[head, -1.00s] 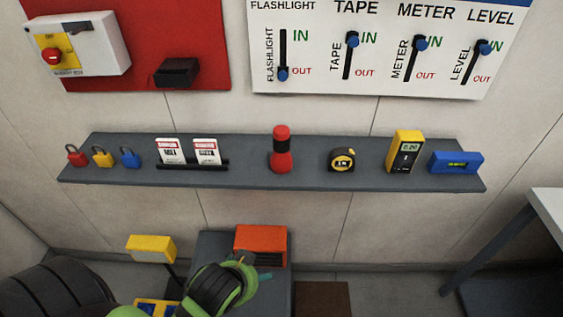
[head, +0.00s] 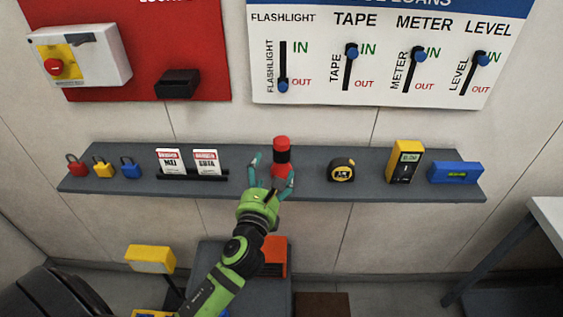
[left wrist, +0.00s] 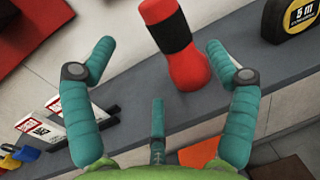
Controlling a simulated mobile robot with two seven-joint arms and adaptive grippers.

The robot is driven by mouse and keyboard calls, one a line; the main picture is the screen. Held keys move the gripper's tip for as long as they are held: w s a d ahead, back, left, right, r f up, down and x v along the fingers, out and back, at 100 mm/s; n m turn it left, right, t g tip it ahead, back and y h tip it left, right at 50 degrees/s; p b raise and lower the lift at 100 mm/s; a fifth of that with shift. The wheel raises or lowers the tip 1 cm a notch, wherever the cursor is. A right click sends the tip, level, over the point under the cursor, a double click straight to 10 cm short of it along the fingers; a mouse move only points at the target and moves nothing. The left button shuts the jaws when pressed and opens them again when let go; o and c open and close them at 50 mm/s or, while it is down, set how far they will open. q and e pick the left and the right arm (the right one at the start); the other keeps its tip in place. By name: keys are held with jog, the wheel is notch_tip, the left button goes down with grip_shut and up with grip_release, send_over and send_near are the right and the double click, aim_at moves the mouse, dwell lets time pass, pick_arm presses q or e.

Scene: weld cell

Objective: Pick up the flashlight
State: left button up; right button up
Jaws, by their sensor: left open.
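The flashlight (head: 282,152) is red with a black band and stands upright on the grey shelf (head: 310,186). My left gripper (head: 272,172) is in front of it at shelf height, with its teal fingers spread. In the head view the fingers hide part of the flashlight's lower body. In the left wrist view the flashlight (left wrist: 176,45) is just beyond the open fingers (left wrist: 158,85), and nothing is between them. My right gripper does not show in either view.
A tape measure (head: 341,170), yellow meter (head: 404,161) and blue level (head: 455,173) stand to the right on the shelf. Tags (head: 189,162) and several padlocks (head: 103,168) are to the left. Above hangs a loan board (head: 385,92) with sliders; the flashlight slider (head: 283,86) is at OUT.

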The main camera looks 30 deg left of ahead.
aim_at(277, 157)
pick_arm(q)
jog(key=x, duration=0.2)
jog(key=p+x, duration=0.1)
jog(key=x, duration=0.1)
jog(key=p+x, duration=0.1)
jog(key=x, duration=0.1)
jog(key=shift+w+d+r, duration=0.2)
jog(key=shift+w+d, duration=0.05)
jog(key=shift+d, duration=0.05)
jog(key=shift+w+f, duration=0.1)
jog(key=shift+w, duration=0.15)
jog(key=c, duration=1.5)
